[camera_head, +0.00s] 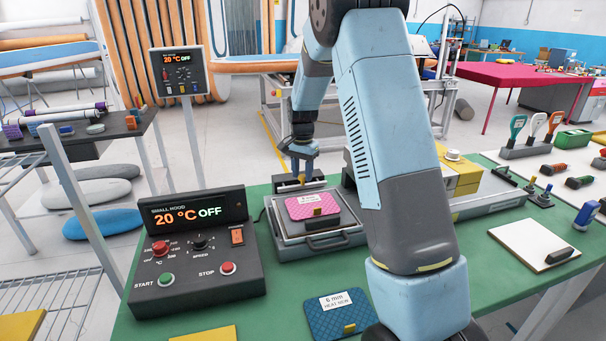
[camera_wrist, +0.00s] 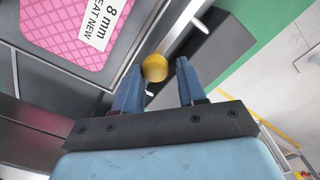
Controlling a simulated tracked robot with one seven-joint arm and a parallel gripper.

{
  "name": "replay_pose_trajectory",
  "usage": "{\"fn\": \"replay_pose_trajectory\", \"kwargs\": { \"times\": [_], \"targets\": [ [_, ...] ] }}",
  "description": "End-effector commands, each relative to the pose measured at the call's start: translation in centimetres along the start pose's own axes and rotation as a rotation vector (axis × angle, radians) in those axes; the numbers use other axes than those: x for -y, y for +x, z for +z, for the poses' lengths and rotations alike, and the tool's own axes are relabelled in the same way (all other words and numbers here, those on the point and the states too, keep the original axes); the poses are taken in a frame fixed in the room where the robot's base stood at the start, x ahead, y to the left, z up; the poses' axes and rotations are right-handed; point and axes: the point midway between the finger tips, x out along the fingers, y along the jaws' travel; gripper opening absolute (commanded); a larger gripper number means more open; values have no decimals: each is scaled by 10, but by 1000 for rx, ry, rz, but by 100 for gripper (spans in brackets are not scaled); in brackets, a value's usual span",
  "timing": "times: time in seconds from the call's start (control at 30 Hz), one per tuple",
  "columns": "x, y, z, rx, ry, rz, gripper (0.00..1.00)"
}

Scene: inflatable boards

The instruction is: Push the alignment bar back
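A dark bar-like block (camera_head: 289,185) stands at the back edge of a grey tray unit (camera_head: 338,240); I take it to be the alignment bar, but I cannot be sure. In the wrist view a dark bar (camera_wrist: 207,58) runs diagonally past the tray edge. A yellow round knob (camera_wrist: 155,68) shows by my fingertips, at the gap between them; contact cannot be told. My gripper (camera_head: 301,169) points down at the back of the tray, with its two blue fingers apart. It is open and holds nothing visible. A pink quilted board (camera_head: 312,206), labelled 8 mm, lies on the tray.
A control box (camera_head: 196,290) reading 20 °C OFF stands left of the tray on the green table (camera_head: 265,322). A blue 6 mm board (camera_head: 338,318) lies in front. My arm hides the table's middle right. A clipboard (camera_head: 525,243) and several tools lie farther right.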

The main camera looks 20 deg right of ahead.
Motion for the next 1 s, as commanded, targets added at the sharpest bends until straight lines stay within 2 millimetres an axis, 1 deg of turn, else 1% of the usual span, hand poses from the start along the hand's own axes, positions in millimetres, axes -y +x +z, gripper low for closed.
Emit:
{"fn": "replay_pose_trajectory", "kwargs": {
  "times": [0.03,0.2,0.43,0.57,0.67,0.77,1.0],
  "targets": [
    [1,0,0,0,-1,-1,41],
    [0,0,1,2,-1,1,57],
    [-1,0,1,3,0,3,57],
    [-1,-7,1,3,0,2,57],
    [0,-21,1,2,0,1,57],
    [0,-39,0,1,-1,0,57],
    [0,-87,0,1,0,0,57]
  ]
}}
